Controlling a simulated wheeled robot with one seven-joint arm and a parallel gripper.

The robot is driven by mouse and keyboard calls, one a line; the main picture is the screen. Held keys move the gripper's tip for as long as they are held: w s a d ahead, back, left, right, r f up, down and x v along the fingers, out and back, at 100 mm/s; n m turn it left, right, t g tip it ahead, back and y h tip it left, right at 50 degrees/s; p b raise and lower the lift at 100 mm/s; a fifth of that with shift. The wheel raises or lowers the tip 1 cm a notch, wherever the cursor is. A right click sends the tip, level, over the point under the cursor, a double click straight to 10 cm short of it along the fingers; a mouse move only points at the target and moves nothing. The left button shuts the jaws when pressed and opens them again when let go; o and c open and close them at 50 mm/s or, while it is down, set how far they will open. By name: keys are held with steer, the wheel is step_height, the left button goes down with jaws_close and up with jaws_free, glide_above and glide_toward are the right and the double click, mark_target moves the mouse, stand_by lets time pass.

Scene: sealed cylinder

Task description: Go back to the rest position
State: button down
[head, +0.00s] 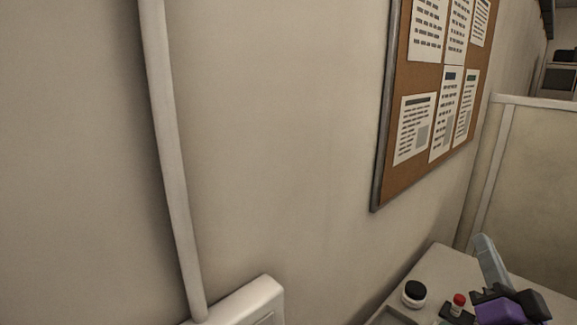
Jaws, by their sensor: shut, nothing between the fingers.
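A purple and black object with a slanted grey-blue bar (492,262) shows at the lower right, cut off by the bottom edge. I cannot tell what it is.
A pale worktop (437,263) at the lower right bears a white jar with a black lid (414,294) and a small red-capped bottle (457,304). A pale wall with a vertical pipe (170,150) and a white box (250,302) fills the left. A notice board (397,185) hangs right; a partition (535,190) stands beyond.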

steer(key=s+a+f+n+g+y+b, duration=0.1)
steer(key=s+a+f+n+g, duration=0.1)
steer(key=s+a+f, duration=0.3)
steer(key=s+a+f+n+g+y, duration=0.2)
steer(key=s+a+f+n, duration=0.2)
steer(key=s+f, duration=0.7)
steer(key=s+a+f+n+g+y+b, duration=0.1)
steer(key=s+a+f+n+g, duration=0.2)
steer(key=s, duration=1.8)
steer(key=a+f, duration=0.3)
steer(key=f, duration=0.3)
steer(key=shift+s+a+y+b, duration=0.15)
steer(key=shift+s+y+b, duration=0.05)
steer(key=shift+y+b, duration=0.1)
